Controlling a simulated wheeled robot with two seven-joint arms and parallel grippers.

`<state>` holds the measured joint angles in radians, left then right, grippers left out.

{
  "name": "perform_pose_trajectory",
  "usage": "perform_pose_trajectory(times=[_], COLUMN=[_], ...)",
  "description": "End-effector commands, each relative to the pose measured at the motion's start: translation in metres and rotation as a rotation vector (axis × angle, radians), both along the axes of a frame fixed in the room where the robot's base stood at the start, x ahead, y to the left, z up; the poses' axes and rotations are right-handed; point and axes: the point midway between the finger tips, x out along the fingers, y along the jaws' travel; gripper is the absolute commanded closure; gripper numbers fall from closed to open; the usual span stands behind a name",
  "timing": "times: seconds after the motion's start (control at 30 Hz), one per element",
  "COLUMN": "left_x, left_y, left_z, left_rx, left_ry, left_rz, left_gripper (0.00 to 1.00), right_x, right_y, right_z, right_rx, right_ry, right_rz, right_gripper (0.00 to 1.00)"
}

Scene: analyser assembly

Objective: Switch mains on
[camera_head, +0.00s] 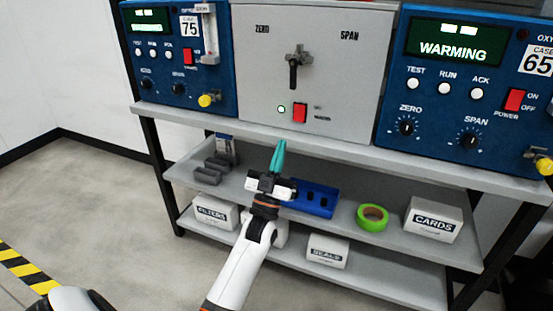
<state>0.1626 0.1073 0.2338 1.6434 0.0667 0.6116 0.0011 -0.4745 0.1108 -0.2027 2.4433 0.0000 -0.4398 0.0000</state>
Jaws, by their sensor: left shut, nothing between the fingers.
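A red rocker switch (299,112) sits low on the front of the grey middle panel (340,70). Its small label is too blurred to read surely, and I cannot tell its position. A small pale round lamp (281,108) is left of it. My left gripper (278,157) has teal fingers that are shut and empty, pointing up. It appears below the switch and slightly to its left, in front of the bench edge, apart from the panel. My right gripper is not in view.
Blue analysers with red switches stand left (180,85) and right (445,95); the right one reads WARMING. A black selector handle (293,72) juts from the panel. Shelves below hold a blue tray (318,211), green tape (372,217) and labelled white boxes. The floor at left is mostly clear.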

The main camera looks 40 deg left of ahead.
Motion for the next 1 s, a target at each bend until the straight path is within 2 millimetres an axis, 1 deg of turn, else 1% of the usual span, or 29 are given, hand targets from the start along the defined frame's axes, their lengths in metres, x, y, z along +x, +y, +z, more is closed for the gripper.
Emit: perform_pose_trajectory(times=[0.03,0.1,0.2,0.83,0.87,0.93,0.97,1.0], left_x=[-0.006,-0.011,-0.016,-0.017,-0.018,-0.019,-0.020,-0.022], left_y=[-0.001,-0.002,-0.003,-0.005,-0.007,-0.018,-0.026,-0.040], left_z=[-0.005,-0.009,-0.012,-0.014,-0.015,-0.020,-0.023,-0.029], left_rx=[-0.001,0.000,0.000,0.001,0.001,0.004,0.006,0.009], left_ry=[0.003,0.001,-0.001,0.004,0.013,0.061,0.094,0.151], left_rz=[0.000,0.000,0.000,-0.003,-0.007,-0.030,-0.045,-0.072], left_gripper=[1.00,1.00,1.00,1.00,1.00,1.00,1.00,1.00], right_x=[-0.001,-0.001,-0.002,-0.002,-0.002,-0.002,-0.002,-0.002], right_y=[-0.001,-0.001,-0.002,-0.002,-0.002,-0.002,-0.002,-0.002], right_z=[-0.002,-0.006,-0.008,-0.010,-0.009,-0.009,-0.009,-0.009], right_rx=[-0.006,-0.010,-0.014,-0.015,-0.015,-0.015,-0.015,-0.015], right_ry=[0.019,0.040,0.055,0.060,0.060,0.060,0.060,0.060], right_rz=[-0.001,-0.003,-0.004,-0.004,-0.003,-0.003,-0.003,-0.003], right_gripper=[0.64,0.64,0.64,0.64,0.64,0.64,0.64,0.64])
